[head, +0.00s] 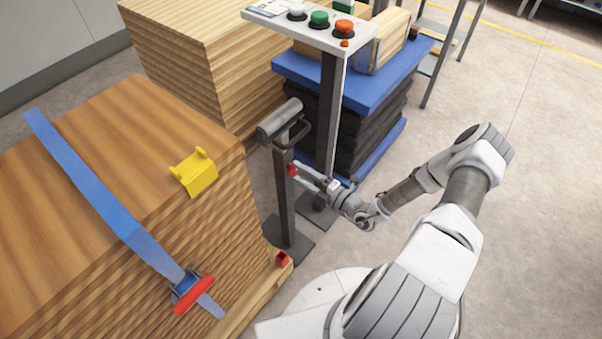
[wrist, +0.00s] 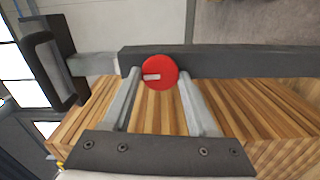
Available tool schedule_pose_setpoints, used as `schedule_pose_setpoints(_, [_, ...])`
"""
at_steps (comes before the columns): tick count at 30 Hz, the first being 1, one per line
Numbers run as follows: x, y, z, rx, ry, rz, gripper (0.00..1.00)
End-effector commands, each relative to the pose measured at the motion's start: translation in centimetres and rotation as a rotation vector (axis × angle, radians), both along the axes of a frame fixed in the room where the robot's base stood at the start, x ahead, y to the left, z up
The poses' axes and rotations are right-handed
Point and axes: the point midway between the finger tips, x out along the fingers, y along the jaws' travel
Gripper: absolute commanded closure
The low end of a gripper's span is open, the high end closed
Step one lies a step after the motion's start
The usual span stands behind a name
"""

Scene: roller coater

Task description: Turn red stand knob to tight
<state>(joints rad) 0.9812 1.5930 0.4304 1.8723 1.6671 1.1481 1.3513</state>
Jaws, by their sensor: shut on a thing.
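The red stand knob (wrist: 160,73) is a round disc with a pale pointer mark that lies nearly level and points left in the wrist view. It sits on the side of the dark upright stand post (head: 285,200). In the head view the red knob (head: 292,169) is small and partly covered by my fingers. My gripper (head: 298,172) reaches it from the right. In the wrist view my gripper's fingertips (wrist: 158,74) lie on either side of the knob and are shut on it.
A grey roller head (head: 280,120) with a dark handle tops the stand. A button panel (head: 312,28) on a post stands close behind. A wood stack (head: 90,130) with a blue strap and yellow bracket (head: 195,175) is at left. Open floor (head: 540,200) lies right.

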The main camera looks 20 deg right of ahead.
Motion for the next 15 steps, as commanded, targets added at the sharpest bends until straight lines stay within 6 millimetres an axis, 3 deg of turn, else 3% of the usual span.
schedule_pose_setpoints(15, [-0.14, 0.13, -0.06, 0.059, 0.045, 0.003, 0.96])
